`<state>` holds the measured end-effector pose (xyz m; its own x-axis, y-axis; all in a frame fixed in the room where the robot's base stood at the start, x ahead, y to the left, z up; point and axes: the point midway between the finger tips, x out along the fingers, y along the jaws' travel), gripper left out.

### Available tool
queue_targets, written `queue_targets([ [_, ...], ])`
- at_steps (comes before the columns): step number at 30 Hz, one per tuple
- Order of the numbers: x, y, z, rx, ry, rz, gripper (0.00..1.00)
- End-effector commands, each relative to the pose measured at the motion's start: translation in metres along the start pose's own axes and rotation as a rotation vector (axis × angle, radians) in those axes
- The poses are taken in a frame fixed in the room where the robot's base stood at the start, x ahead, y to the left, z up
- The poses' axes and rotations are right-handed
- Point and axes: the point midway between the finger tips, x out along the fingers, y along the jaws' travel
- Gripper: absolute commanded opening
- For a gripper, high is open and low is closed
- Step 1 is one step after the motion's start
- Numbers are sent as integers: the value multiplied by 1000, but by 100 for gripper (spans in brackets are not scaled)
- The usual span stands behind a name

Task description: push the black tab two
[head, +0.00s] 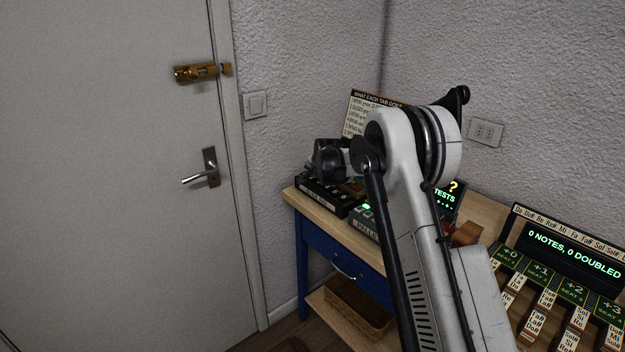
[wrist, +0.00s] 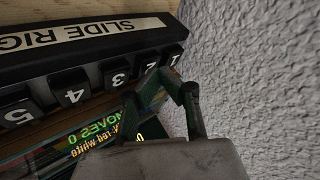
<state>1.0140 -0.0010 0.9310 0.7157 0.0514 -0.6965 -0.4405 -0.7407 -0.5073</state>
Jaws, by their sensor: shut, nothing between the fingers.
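The black tab two (wrist: 144,58) is one of a row of black numbered tabs on a black box in the wrist view. It sits between tab three (wrist: 117,72) and tab one (wrist: 173,53). The numerals appear upside down. My gripper (wrist: 163,72) is shut and empty, its fingertips close in front of tabs two and one. I cannot tell whether they touch. In the head view the black box (head: 325,196) is on the wooden desk, partly hidden by my arm, and the fingertips are not clear.
The box carries a label strip starting "SLIDE RIG" (wrist: 85,37). A lit display (wrist: 92,136) lies beside the tabs. A rough wall (wrist: 260,80) is close at right. In the head view a note console (head: 568,255) stands at right and a sign (head: 366,101) behind.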

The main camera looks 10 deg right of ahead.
Motion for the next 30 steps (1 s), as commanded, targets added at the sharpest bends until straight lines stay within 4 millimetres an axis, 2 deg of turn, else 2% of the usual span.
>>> queue_targets([
  [20, 2, 2, 2, 0, -1, 0, 0],
  [30, -8, -6, -5, 0, 0, 0, 0],
])
